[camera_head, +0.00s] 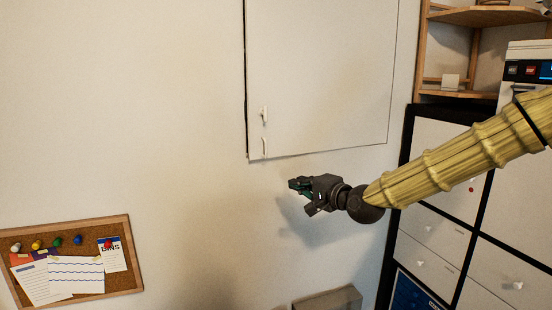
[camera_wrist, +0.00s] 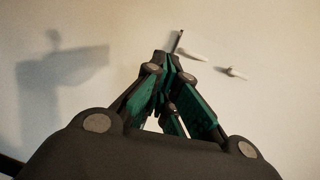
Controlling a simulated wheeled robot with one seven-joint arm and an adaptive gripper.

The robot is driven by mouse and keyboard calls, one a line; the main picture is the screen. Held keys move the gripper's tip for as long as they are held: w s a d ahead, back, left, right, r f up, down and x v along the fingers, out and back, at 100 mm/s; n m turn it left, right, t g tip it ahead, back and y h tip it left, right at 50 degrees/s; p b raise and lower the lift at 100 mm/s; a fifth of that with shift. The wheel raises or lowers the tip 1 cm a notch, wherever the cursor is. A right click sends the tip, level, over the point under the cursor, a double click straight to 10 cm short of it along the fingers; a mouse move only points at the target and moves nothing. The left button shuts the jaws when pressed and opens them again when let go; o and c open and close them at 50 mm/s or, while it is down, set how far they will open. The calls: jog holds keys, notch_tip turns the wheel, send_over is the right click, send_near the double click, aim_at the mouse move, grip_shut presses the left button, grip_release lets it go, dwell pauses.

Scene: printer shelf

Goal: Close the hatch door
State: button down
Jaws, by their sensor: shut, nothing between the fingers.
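The hatch door (camera_head: 325,70) is a white panel in the pale wall, in the upper middle of the head view; its top is cut off by the frame. A dark line runs along its left edge and a thinner one along its bottom. It looks almost flush with the wall; I cannot tell if it is fully shut. Two small white fittings, an upper one (camera_head: 264,115) and a lower one (camera_head: 264,147), sit near its left edge. My gripper (camera_head: 293,186) is below the door's lower edge, apart from it, shut and empty. The wrist view shows its fingertips (camera_wrist: 166,62) together.
A corkboard (camera_head: 70,262) with papers and pins hangs at lower left. A black-framed cabinet (camera_head: 435,240) with white drawers stands at right, under wooden shelves (camera_head: 480,16) and a white machine (camera_head: 525,70). A grey box (camera_head: 328,299) is at the bottom. The wall left of the door is clear.

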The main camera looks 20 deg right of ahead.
notch_tip(320, 180, up, 5)
jog(key=d+t, duration=0.1)
jog(key=shift+m, duration=0.3)
jog(key=shift+r+p+x, duration=0.2)
jog(key=shift+p+x, duration=2.75)
jog(key=shift+x, duration=4.05)
